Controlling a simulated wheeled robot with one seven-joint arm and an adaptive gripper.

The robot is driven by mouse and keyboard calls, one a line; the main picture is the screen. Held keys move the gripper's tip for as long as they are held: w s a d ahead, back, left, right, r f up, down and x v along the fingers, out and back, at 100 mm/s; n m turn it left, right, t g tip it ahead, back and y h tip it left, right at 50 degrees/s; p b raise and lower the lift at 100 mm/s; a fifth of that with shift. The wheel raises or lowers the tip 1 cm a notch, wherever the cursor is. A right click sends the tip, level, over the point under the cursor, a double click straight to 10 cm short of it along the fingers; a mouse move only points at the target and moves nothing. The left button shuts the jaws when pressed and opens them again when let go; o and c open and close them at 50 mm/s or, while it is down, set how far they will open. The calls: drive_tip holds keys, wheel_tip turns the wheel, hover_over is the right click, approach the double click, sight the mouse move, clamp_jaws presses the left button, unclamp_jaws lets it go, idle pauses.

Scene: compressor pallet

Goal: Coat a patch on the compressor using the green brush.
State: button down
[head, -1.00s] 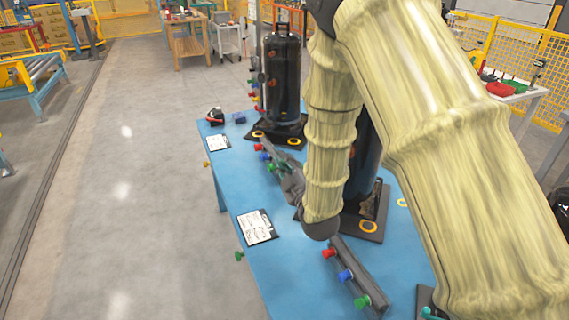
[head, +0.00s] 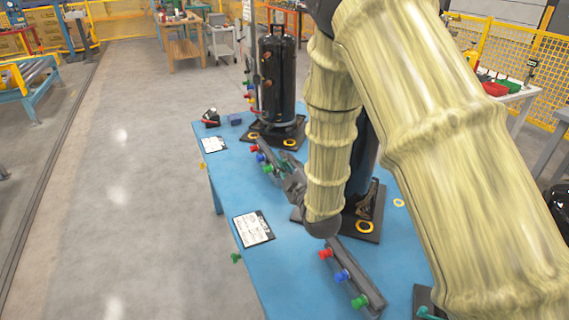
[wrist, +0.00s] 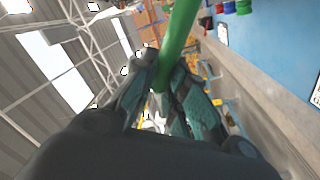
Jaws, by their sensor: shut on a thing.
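The green brush (wrist: 178,38) shows in the wrist view as a green handle between the fingers of my gripper (wrist: 166,78). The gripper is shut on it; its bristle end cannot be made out. In the head view my gripper (head: 292,184) is over the blue table, beside the far tool rack, and the held brush cannot be told apart there. One black upright compressor (head: 366,165) stands just right of my forearm, which hides much of it. A second black compressor (head: 279,75) stands at the table's far end, apart from my gripper.
A near rack (head: 365,277) carries red, blue and green knobs. A far rack (head: 264,153) has similar ones. A clipboard (head: 253,229) and another sheet (head: 214,145) lie on the blue table (head: 285,270). The floor left of it (head: 120,180) is clear.

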drive_tip(key=shift+r, duration=0.15)
drive_tip(key=shift+r+p, duration=0.75)
drive_tip(key=shift+r, duration=0.9)
drive_tip(key=shift+r+p, duration=0.7)
drive_tip(key=shift+r, duration=0.75)
drive_tip(key=shift+f+b, duration=0.1)
drive_tip(key=shift+b, duration=0.2)
drive_tip(key=shift+f+b, duration=2.6)
drive_tip(key=shift+f, duration=0.55)
